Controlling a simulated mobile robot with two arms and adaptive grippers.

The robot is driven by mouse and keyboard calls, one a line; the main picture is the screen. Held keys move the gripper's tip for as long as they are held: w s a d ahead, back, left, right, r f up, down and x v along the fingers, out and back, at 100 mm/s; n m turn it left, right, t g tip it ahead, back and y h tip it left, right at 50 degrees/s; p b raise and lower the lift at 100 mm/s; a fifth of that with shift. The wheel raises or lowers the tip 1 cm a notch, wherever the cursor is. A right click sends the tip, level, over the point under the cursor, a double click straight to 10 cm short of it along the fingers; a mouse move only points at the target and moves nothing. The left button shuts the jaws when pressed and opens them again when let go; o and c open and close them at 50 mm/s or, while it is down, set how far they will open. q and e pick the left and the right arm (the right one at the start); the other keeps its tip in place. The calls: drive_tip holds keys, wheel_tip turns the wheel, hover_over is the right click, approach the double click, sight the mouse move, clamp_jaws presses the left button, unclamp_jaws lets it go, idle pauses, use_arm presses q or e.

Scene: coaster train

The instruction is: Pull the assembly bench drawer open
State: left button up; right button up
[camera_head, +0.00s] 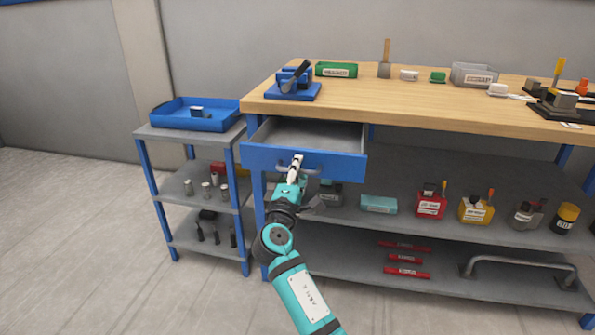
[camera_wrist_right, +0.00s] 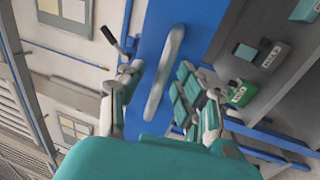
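The assembly bench drawer (camera_head: 335,163) has a blue front and a grey inside. It stands pulled out from under the wooden worktop, and its empty-looking interior shows. My right gripper (camera_head: 296,168) is at the grey bar handle (camera_head: 315,170) on the drawer front. In the right wrist view the handle (camera_wrist_right: 165,75) runs between the spread fingers of my right gripper (camera_wrist_right: 160,85), with blue drawer front showing in the gaps beside it. The fingers look open, not pressed on the bar. My left gripper is not in view.
The bench worktop (camera_head: 420,105) carries a blue fixture (camera_head: 294,88), a green box (camera_head: 337,70) and other parts. A grey shelf cart with a blue tray (camera_head: 196,124) stands close on the left. Boxes and bottles fill the lower shelf. Floor is clear at the front left.

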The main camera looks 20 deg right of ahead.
drive_tip(key=v, duration=1.2)
